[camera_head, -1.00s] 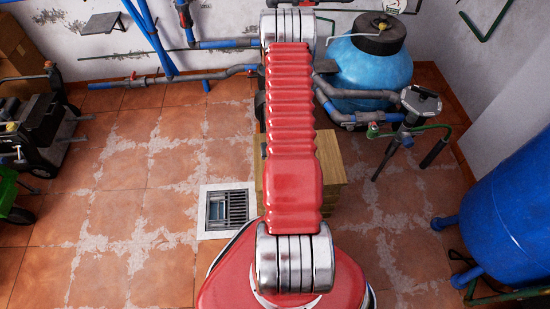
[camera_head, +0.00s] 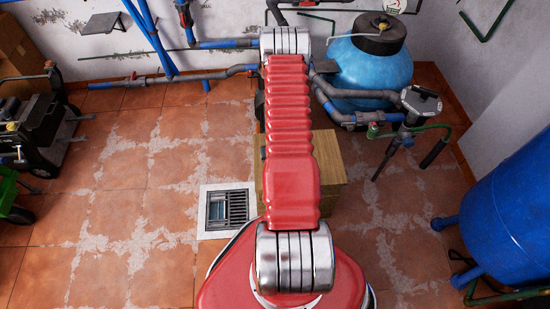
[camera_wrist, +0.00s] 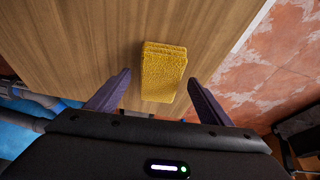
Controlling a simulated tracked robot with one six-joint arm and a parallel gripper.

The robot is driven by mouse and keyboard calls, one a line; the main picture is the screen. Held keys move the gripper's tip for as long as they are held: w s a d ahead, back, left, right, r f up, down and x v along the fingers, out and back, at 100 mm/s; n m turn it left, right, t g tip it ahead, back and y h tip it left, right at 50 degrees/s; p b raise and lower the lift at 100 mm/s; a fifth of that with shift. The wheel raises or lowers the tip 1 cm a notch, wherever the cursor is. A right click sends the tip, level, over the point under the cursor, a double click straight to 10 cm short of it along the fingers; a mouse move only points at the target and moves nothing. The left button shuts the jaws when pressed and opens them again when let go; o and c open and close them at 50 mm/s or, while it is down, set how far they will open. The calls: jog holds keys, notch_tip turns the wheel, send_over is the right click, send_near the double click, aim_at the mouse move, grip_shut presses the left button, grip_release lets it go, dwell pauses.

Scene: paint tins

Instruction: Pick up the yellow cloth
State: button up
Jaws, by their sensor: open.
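The yellow cloth (camera_wrist: 163,73) shows in the wrist view as a folded, textured block on a wooden surface (camera_wrist: 75,45). My gripper (camera_wrist: 157,88) is open, with one dark finger to the left of the cloth and one to the right. Gaps show between the cloth and both fingers, and I see no contact. In the head view, my red arm hides the cloth and the gripper. Part of the wooden box (camera_head: 328,170) shows beside and behind the arm.
A floor drain (camera_head: 228,209) lies left of the box. A blue tank (camera_head: 370,70) with pipes stands behind, and a larger blue tank (camera_head: 510,210) stands at the right. Tiled floor between is clear.

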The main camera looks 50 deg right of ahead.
jog(key=shift+w+d+f, duration=0.15)
jog(key=shift+f, duration=0.35)
jog(key=shift+c, duration=0.3)
jog(key=c, duration=1.1)
